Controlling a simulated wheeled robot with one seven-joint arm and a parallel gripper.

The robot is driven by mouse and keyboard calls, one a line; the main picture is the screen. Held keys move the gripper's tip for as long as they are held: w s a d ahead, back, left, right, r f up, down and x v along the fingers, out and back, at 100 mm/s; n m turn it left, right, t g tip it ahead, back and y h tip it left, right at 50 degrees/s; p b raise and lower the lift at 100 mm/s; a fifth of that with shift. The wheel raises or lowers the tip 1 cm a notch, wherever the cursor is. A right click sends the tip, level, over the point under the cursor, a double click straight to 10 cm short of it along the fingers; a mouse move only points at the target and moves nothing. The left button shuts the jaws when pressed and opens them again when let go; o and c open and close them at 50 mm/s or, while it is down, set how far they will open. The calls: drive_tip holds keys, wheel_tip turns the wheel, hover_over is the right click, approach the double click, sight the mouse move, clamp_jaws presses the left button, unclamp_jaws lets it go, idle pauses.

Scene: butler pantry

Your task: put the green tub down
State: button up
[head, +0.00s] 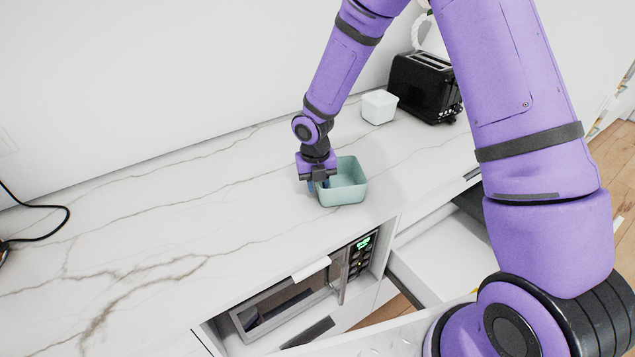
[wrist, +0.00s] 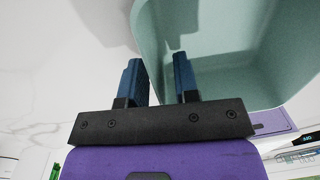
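The green tub (head: 343,191) is a pale green, open, square container with rounded corners. In the head view it appears to rest upright on the marble counter, and it looks empty. My gripper (head: 318,186) points down at the tub's left rim. In the wrist view the tub (wrist: 240,60) fills the upper right. My gripper's two blue fingers (wrist: 159,75) are apart, with the tub's near wall edge running between them. One finger is outside the tub and the other is on its inner side. I see no clear contact, and the fingertips are partly hidden in the head view.
A small white tub (head: 379,107) and a black toaster (head: 425,87) stand behind on the marble counter (head: 150,220). The counter is clear to the left, up to a black cable (head: 45,232). Below the front edge are a microwave (head: 290,303) and an open drawer (head: 440,260).

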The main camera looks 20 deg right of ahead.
wheel_tip(320, 180, up, 12)
drive_tip(key=shift+a, duration=0.35)
idle(0.4)
drive_tip(key=shift+r, duration=0.2)
